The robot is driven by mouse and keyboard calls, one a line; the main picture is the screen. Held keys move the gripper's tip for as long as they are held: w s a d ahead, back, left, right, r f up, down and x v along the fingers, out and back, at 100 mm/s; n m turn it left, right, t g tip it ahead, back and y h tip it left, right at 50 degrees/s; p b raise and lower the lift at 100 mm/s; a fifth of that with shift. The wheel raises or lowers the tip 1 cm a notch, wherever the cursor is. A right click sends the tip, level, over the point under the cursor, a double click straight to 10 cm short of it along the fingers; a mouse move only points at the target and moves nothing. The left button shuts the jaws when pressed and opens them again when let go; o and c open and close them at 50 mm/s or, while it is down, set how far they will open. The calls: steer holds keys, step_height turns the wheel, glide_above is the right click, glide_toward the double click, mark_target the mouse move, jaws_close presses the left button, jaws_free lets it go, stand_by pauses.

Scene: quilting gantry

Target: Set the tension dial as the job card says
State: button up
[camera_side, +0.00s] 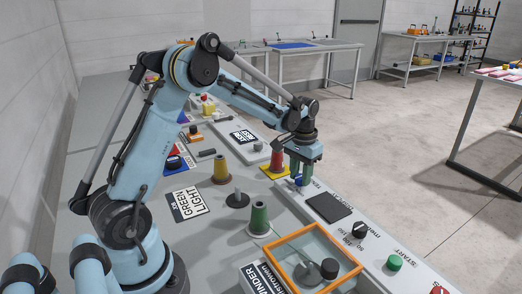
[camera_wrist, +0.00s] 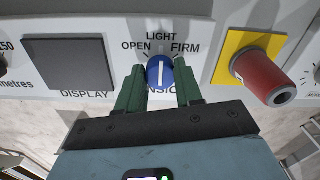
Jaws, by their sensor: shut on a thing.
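The tension dial (camera_wrist: 161,71) is a round blue knob with a white line, on a pale panel lettered OPEN, LIGHT and FIRM. In the wrist view its line stands upright, in line with LIGHT. My gripper (camera_wrist: 158,88) has its green fingers on either side of the knob and is shut on it. In the side view my gripper (camera_side: 300,176) reaches down to the panel, and the blue dial (camera_side: 298,182) shows only partly between the fingers. The job card (camera_side: 188,204) lies flat on the table and reads GREEN LIGHT.
A dark display (camera_side: 328,207), a black metres knob (camera_side: 359,230) and a green START button (camera_side: 394,263) sit along the panel. A green spool (camera_side: 259,220) and an orange-framed clear box (camera_side: 310,232) are nearer the camera.

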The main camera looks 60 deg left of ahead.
mark_target(300, 177)
steer(key=o, duration=1)
steer(key=shift+o, duration=0.2)
step_height(300, 177, up, 12)
steer(key=s+d+f+m+t, duration=0.1)
steer(key=s+d+m+t, duration=0.1)
steer(key=s+d+t, duration=0.5)
steer(key=s+d, duration=0.5)
steer(key=s, duration=0.3)
steer(key=shift+s+f+m, duration=0.25)
steer(key=shift+s+m, duration=0.05)
steer(key=shift+s, duration=0.1)
